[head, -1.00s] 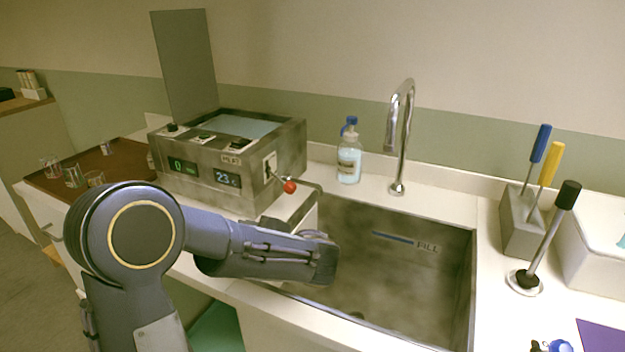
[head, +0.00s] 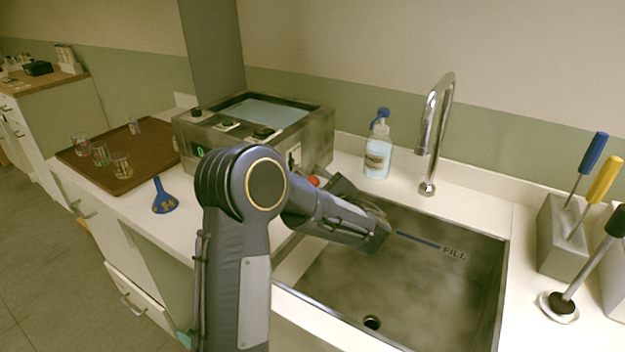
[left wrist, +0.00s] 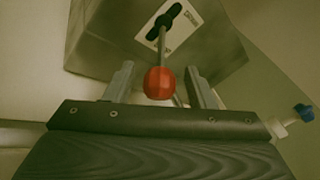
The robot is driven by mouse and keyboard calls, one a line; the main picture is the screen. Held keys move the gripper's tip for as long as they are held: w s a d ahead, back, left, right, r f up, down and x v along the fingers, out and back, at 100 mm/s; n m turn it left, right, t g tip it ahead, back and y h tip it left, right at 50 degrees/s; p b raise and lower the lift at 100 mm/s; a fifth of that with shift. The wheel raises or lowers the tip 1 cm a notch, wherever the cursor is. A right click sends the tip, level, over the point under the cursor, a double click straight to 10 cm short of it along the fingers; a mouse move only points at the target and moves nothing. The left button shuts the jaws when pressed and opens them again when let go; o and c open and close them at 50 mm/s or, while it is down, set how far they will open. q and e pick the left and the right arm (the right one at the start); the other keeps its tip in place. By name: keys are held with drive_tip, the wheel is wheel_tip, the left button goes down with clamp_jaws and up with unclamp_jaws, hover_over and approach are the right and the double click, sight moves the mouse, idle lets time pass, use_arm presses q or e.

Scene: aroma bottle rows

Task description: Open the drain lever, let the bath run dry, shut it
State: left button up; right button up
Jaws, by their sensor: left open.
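The bath (head: 320,128) is a grey metal box with bluish water (head: 262,112) in its open top and a grey panel standing at its back. Its drain lever is a thin rod with a red knob (head: 314,181), mostly hidden behind my arm in the head view. In the left wrist view the lever's red knob (left wrist: 159,83) lies between the two fingers of my left gripper (left wrist: 162,76). That gripper is open; I cannot tell whether a finger touches the knob. My right gripper is out of view.
A sink (head: 440,290) marked FILL lies right of the bath, with a tall faucet (head: 433,135) behind it. A blue-capped bottle (head: 378,152) stands between. A brown tray (head: 140,165) with glasses and a blue funnel (head: 164,197) are at left.

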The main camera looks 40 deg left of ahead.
use_arm(q)
drive_tip(key=shift+w+a, duration=0.1)
drive_tip(key=shift+a, duration=0.2)
clamp_jaws()
